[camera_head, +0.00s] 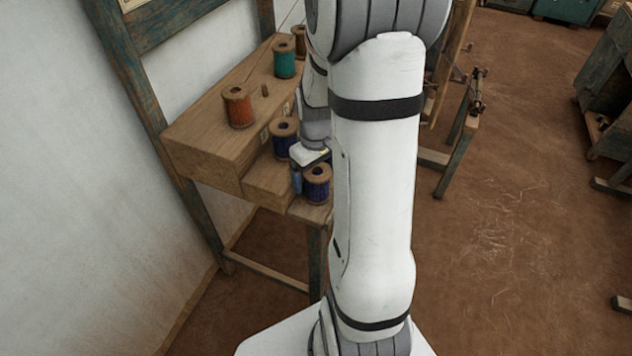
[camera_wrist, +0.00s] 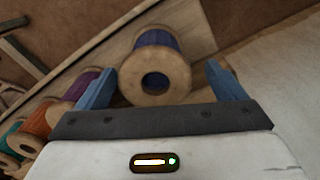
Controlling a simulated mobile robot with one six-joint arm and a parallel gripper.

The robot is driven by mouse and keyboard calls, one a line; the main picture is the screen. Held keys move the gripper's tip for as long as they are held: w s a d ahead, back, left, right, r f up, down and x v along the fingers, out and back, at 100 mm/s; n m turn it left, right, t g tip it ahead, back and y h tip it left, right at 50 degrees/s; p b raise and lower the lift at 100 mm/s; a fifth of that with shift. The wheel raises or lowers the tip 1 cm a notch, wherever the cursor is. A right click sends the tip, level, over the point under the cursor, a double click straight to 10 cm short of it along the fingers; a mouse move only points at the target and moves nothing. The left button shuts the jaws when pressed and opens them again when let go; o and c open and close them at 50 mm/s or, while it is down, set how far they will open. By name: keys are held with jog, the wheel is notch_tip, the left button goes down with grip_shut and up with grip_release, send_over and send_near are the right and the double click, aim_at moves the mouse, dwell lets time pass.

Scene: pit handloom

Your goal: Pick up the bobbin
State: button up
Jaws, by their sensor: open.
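A wooden bobbin wound with dark blue-purple thread (camera_head: 317,184) stands on the lowest front step of the wooden rack. In the wrist view the dark-blue bobbin (camera_wrist: 155,70) lies between my two blue fingers, its holed wooden end facing the camera. My gripper (camera_wrist: 155,85) is open, with one finger on each side of this bobbin and a gap visible at the right finger. In the head view my gripper (camera_head: 305,172) is beside the front bobbin, partly hidden by my arm. Whether a finger touches the bobbin cannot be told.
Another dark-blue bobbin (camera_head: 285,136) stands on the step behind. Orange (camera_head: 238,106) and teal (camera_head: 285,60) bobbins stand on the top step of the stepped rack (camera_head: 205,140). A purple bobbin (camera_wrist: 82,88) is close to the left finger. A white wall (camera_head: 60,200) is at left; open floor (camera_head: 510,230) is at right.

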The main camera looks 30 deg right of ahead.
jog(key=f, duration=0.4)
jog(key=shift+d+f, duration=0.2)
jog(key=c, duration=1.1)
jog(key=shift+r, duration=0.1)
